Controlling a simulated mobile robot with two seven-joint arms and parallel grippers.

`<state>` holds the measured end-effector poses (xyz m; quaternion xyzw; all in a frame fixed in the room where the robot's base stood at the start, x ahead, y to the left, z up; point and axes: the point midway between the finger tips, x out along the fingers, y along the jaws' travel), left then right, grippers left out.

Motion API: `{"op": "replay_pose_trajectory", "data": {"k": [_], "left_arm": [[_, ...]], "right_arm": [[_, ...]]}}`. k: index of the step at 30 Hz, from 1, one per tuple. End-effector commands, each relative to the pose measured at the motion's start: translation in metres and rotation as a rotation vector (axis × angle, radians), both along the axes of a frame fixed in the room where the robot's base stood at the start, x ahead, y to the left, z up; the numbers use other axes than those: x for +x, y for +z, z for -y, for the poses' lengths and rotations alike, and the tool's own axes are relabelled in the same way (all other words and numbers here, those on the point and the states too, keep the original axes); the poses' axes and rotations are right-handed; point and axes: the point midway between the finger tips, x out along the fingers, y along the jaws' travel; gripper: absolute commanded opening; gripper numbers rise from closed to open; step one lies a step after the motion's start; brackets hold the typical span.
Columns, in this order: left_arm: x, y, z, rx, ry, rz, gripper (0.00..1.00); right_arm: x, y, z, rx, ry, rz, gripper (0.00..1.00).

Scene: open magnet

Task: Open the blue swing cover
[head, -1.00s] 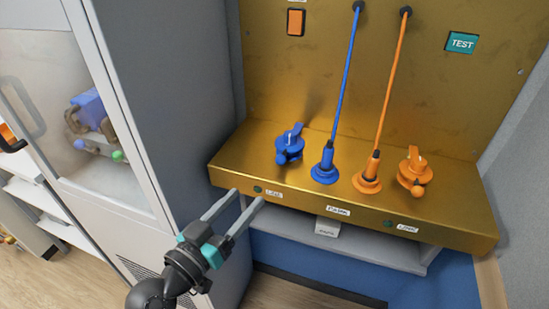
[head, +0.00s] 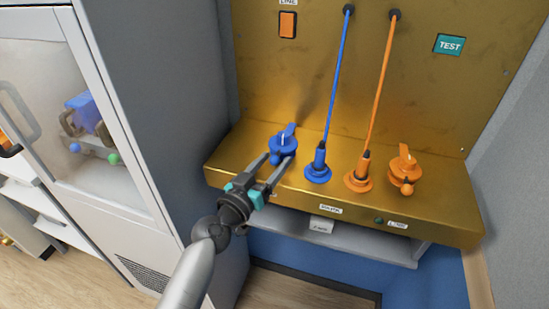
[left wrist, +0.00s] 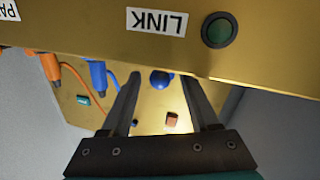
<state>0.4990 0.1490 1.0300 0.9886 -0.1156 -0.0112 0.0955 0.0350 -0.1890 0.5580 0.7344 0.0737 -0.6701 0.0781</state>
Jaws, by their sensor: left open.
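The blue swing cover (head: 283,143) sits on the left part of the gold ledge, with a tab standing up at its top. My left gripper (head: 277,160) is open at the front of it, with its fingertips on either side of the cover's lower front in the head view. In the left wrist view the blue ball knob (left wrist: 161,79) shows between the two fingers (left wrist: 160,78), with gaps beside it. I cannot tell whether a finger touches the cover. My right gripper is not in view.
A blue plug (head: 318,165) with its cable stands right of the cover. An orange plug (head: 360,172) and an orange swing cover (head: 405,167) stand farther right. The gold ledge (head: 440,215) has a front edge with a LINK label (left wrist: 157,22) and green button (left wrist: 219,30).

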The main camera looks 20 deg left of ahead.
Motion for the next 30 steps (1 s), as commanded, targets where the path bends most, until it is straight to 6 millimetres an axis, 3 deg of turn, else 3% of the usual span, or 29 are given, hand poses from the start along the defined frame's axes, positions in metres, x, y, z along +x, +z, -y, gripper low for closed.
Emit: {"op": "replay_pose_trajectory", "data": {"k": [4, 14, 30], "left_arm": [[0.0100, 0.0005, 0.0024, -0.001, 0.000, 0.001, 0.61], [0.0123, -0.0002, 0.0031, 0.000, 0.000, -0.001, 0.61], [0.0121, -0.0001, 0.0029, 0.000, 0.000, -0.001, 0.03]], "right_arm": [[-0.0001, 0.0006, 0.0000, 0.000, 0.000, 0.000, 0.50], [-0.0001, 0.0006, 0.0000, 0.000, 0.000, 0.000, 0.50], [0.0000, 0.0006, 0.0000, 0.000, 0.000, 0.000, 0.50]]}}
